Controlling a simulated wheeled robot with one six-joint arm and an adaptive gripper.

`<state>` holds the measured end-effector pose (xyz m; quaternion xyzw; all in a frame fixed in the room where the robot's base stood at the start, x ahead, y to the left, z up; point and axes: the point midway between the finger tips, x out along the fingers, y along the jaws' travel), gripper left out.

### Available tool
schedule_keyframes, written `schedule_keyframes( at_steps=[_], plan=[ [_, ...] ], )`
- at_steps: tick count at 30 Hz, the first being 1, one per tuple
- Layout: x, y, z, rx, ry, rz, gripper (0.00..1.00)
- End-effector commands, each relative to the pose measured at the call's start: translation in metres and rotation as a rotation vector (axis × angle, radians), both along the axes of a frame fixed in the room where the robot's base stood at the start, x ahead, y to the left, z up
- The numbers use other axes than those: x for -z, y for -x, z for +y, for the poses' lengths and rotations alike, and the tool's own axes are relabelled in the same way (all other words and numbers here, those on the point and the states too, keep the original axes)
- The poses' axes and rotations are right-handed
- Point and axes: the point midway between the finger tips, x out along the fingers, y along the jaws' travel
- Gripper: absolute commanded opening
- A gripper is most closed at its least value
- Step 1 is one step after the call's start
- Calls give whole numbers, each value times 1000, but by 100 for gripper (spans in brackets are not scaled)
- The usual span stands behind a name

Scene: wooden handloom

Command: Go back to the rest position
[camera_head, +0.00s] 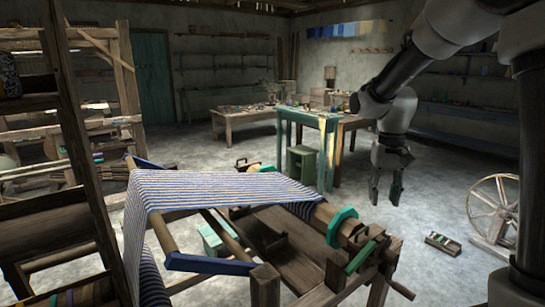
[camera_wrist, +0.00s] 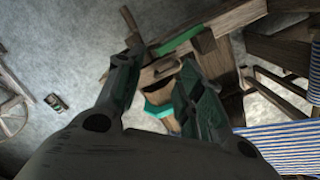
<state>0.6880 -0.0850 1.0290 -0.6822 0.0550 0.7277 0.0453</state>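My gripper (camera_head: 386,196) hangs pointing down in the head view, right of the wooden handloom and above floor level. In the wrist view its two fingers (camera_wrist: 159,64) are spread apart with nothing held between them. The handloom carries a blue-and-white striped cloth (camera_head: 220,191), which also shows at the lower right of the wrist view (camera_wrist: 285,140). Beyond the fingers, the wrist view shows the loom's wooden beam end (camera_wrist: 205,52) with green parts. Whether the fingers touch it cannot be told, but the head view shows a gap.
A spinning wheel (camera_head: 493,208) stands at the right, with a small tray (camera_head: 443,243) on the floor near it. A green table (camera_head: 308,118) and green stool (camera_head: 301,160) stand behind the loom. A tall wooden frame (camera_head: 78,130) stands at left. Grey floor (camera_head: 430,185) lies clear between.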

Motion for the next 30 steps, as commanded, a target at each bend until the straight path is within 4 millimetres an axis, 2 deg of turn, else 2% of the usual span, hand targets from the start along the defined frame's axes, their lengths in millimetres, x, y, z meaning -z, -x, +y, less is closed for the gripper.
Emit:
schedule_keyframes(
  at_steps=[1,3,9,12,15,18,22,30],
  plan=[
    [-13,22,-7,-39,-6,-20,38],
    [-27,55,-17,-101,-12,-47,38],
    [-55,147,-41,-207,-15,-159,38],
    [-61,184,-50,-202,-10,-228,38],
    [-67,210,-56,-180,-4,-297,38],
    [-76,223,-59,-162,3,-365,38],
    [-89,227,-62,-149,8,-428,38],
    [-92,228,-64,-140,12,-439,38]
  ],
)
